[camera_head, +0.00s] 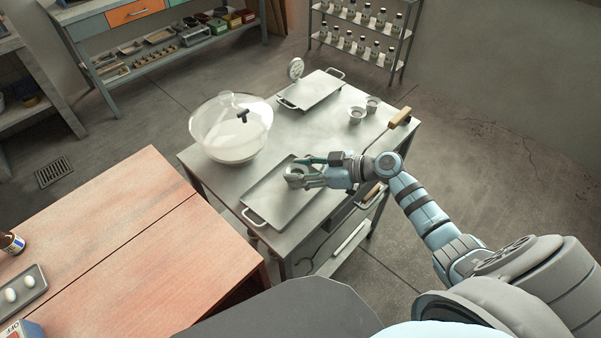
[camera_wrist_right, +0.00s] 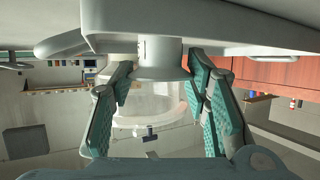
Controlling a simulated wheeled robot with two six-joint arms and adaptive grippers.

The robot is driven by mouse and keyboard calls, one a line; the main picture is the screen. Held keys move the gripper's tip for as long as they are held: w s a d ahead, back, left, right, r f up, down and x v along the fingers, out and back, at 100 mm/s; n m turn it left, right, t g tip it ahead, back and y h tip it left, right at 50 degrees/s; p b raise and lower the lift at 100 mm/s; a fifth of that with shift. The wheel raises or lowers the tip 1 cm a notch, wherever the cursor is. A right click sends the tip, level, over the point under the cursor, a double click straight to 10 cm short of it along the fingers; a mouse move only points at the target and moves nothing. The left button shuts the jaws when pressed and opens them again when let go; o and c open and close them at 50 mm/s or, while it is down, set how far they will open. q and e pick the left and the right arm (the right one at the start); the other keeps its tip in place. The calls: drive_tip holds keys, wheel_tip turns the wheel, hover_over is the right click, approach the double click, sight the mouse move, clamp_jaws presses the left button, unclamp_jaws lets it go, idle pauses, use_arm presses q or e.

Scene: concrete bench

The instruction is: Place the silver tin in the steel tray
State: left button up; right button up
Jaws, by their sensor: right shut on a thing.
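My right gripper (camera_head: 308,176) is shut on the silver tin (camera_head: 296,180), a small round metal tin partly hidden by the fingers. The gripper and tin are over the right part of the steel tray (camera_head: 263,208), a shallow tray with end handles on the front of the metal table. The wrist view appears upside down: the tin (camera_wrist_right: 160,58) sits between the green-padded fingers (camera_wrist_right: 160,76), right against or very close to the tray surface (camera_wrist_right: 250,22). I cannot tell whether it bears on the tray. My left gripper is not in view.
Behind are a second tray (camera_head: 312,90), two small metal cups (camera_head: 357,115) and an upright round metal thing (camera_head: 296,69). A wooden-handled tool (camera_head: 400,117) lies at the right. A wooden table (camera_head: 120,250) is front left.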

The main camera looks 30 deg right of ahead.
drive_tip(key=o, duration=1.1)
drive_tip(key=shift+o, duration=0.2)
drive_tip(key=shift+r, duration=0.1)
drive_tip(key=p+v, duration=0.2)
drive_tip(key=v, duration=1)
drive_tip(key=shift+s, duration=0.1)
